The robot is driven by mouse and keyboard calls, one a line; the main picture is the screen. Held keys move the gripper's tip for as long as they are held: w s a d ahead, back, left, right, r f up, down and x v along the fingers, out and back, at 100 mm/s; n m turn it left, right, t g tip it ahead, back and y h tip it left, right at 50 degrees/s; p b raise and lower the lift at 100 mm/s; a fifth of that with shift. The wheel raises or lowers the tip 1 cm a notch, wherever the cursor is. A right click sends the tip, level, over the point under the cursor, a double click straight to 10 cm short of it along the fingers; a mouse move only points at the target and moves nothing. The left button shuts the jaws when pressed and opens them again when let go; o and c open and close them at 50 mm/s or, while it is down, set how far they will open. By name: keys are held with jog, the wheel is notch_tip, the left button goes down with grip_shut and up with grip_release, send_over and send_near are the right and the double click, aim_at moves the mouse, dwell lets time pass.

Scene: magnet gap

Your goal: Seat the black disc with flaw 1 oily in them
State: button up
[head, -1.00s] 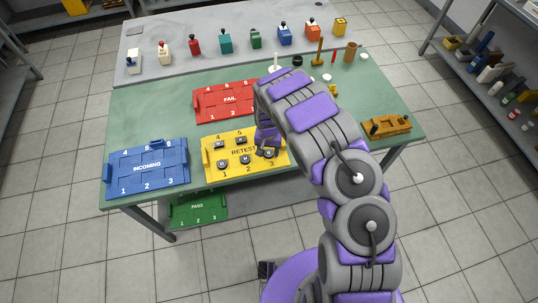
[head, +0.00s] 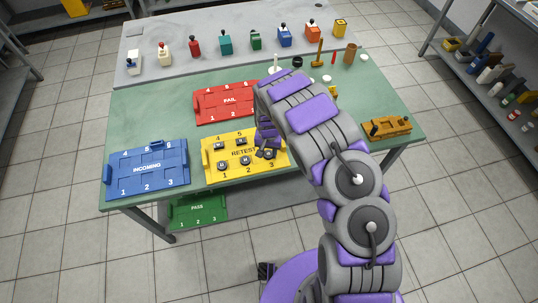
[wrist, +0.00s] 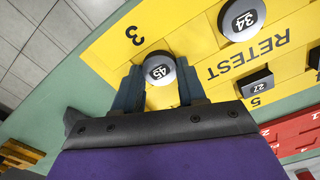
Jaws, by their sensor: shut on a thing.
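The yellow RETEST tray (head: 206,157) lies on the green table and holds several small dark pieces. My gripper (wrist: 160,80) is low over its front right part, by the number 3. Its two fingers are shut on a black round disc (wrist: 160,68) with a white label reading 45. The disc is at the tray's surface; I cannot tell whether it is fully down in a recess. Another round black piece (wrist: 240,18), labelled 34, sits beside it, and a square black piece (wrist: 255,83), labelled 27, sits near the number 5. In the head view my gripper (head: 267,149) partly hides the disc.
The blue INCOMING tray (head: 147,168) is at the left, and the red FAIL tray (head: 225,103) is behind. The green PASS tray (head: 198,211) is lower, under the table. A brown wooden object (head: 386,126) lies at the right.

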jog(key=shift+r+p, duration=1)
jog(key=shift+r, duration=1.45)
